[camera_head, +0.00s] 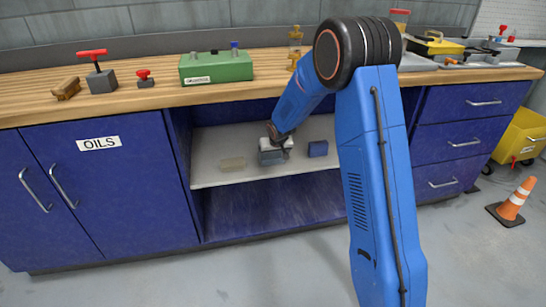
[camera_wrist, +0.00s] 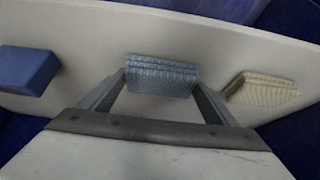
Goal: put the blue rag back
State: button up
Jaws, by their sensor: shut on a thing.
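The blue rag (camera_wrist: 161,76) is a folded, layered grey-blue cloth, in the middle of the wrist view. My gripper (camera_wrist: 160,84) is shut on it, with one finger at each side. In the head view the rag (camera_head: 271,157) shows below my gripper (camera_head: 276,147), over the pale shelf (camera_head: 215,178) in the open bay of the bench. I cannot tell whether the rag touches the shelf.
A folded cream rag (camera_head: 232,164) lies on the shelf left of the blue rag, and a dark blue block (camera_head: 318,149) lies to its right. The worktop (camera_head: 150,97) hangs above the shelf. A green box (camera_head: 215,68) stands on it.

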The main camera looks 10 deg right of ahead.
jog(key=o, duration=1)
jog(key=shift+f, duration=0.1)
jog(key=s+d+f+v, duration=0.1)
jog(key=s+d+v, duration=0.1)
jog(key=v, duration=1)
jog(key=s+d+f+v, duration=0.1)
jog(key=s+f+v, duration=0.1)
jog(key=v, duration=1.1)
jog(key=s+d+r, duration=0.2)
jog(key=s, duration=1.7)
jog(key=s+d+r+g, duration=0.1)
jog(key=s+d+r, duration=0.1)
jog(key=s, duration=1.8)
jog(key=shift+r, duration=0.3)
jog(key=shift+w, duration=0.1)
